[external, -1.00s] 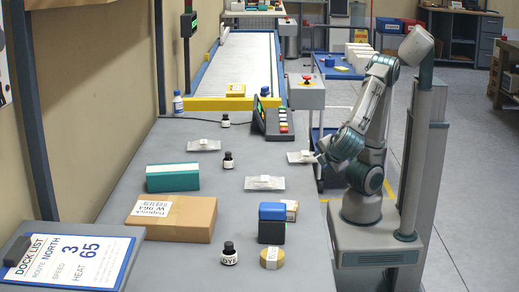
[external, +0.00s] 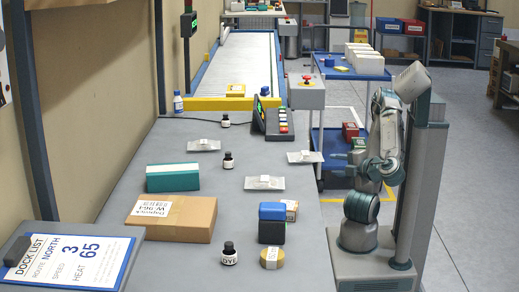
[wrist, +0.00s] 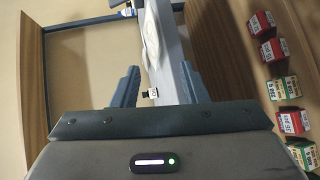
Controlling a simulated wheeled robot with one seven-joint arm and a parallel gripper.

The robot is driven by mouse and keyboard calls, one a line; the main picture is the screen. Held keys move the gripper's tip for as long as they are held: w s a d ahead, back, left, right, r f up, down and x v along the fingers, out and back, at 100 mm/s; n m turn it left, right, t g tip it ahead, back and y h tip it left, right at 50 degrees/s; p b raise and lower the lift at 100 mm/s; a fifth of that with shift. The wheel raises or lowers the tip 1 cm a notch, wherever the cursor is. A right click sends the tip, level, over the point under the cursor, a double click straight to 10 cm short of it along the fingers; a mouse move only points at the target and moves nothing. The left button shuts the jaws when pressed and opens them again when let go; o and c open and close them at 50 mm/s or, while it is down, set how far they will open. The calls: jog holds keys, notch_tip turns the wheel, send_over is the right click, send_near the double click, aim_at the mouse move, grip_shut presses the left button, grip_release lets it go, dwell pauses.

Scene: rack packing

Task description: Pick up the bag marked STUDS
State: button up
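Three flat silver bags with white labels lie on the grey table: one at the back left (external: 204,145), one in the middle (external: 264,183) and one by the right edge (external: 304,157). Their print is too small to read, so I cannot tell which is marked STUDS. My gripper (external: 334,164) is just right of the right-edge bag, beyond the table edge and apart from it. In the wrist view my gripper (wrist: 160,68) has its two fingers spread with nothing held between them.
A teal box (external: 172,178), a cardboard box (external: 170,218), a blue-topped dark box (external: 271,224), a tape roll (external: 271,258) and dark bottles (external: 228,160) stand on the table. A control panel (external: 272,122) is behind. Several red and green boxes (wrist: 272,50) show right in the wrist view.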

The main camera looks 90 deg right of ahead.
aim_at(316, 162)
jog(key=shift+x, duration=3.55)
jog(key=shift+s+f, duration=0.1)
grip_shut()
notch_tip(316, 162, up, 3)
jog(key=p, duration=0.2)
jog(key=shift+f+p, duration=0.25)
jog(key=shift+p, duration=0.1)
